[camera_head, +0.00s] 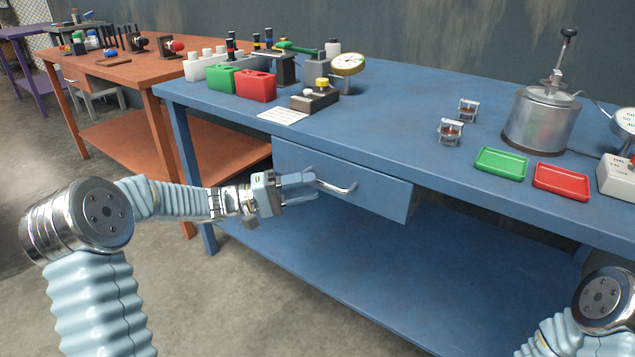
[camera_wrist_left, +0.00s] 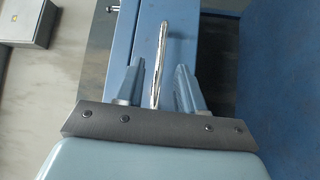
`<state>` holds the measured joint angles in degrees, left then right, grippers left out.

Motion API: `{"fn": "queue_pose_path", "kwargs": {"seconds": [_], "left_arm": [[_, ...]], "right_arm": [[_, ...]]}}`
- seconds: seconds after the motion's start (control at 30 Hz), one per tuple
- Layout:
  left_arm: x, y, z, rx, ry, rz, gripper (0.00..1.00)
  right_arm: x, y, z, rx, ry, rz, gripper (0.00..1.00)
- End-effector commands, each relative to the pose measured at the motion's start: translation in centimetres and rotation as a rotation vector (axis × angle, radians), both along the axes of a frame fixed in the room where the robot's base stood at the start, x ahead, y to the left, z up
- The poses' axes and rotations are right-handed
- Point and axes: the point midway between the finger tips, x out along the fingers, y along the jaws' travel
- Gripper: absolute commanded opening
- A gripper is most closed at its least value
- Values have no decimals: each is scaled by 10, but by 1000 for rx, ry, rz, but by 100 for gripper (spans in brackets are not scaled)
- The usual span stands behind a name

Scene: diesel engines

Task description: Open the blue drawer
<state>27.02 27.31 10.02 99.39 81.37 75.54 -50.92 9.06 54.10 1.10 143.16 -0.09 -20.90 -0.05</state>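The blue drawer (camera_head: 350,182) hangs under the top of the blue workbench. Its front carries a silver bar handle (camera_head: 337,188). I cannot tell clearly whether the drawer is pulled out at all. My left gripper (camera_head: 312,184) is at the left part of the handle. In the left wrist view, the handle (camera_wrist_left: 161,55) runs between the two fingers of my left gripper (camera_wrist_left: 160,80). The fingers are apart, with a gap to the handle on both sides. My right gripper is out of view; only part of my right arm shows at the lower right.
The blue workbench (camera_head: 420,110) holds red and green trays, a metal pot (camera_head: 541,120), gauges and small boxes. Its lower shelf (camera_head: 370,270) is bare. An orange table (camera_head: 120,72) stands at the left. Open floor lies in front at the left.

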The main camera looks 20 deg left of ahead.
Motion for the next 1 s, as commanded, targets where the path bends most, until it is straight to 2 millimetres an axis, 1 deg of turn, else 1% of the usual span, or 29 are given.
{"fn": "queue_pose_path", "kwargs": {"seconds": [0.03, 0.2, 0.53, 0.57, 0.7, 0.8, 1.0], "left_arm": [[3, -9, 2, -2, 0, -3, 38], [11, -24, 4, -1, 0, -2, 38], [12, -27, 4, 0, 1, 0, 38], [12, -27, 4, 0, 1, 0, 35], [12, -27, 4, 0, 1, 0, 13], [12, -27, 3, 0, 1, 0, 0], [12, -27, 3, 0, 2, 0, 0]], "right_arm": [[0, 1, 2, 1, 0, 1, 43], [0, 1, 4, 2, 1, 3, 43], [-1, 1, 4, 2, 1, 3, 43], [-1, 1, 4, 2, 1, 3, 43], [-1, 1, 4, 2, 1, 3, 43], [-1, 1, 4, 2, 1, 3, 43], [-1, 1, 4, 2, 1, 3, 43]]}}
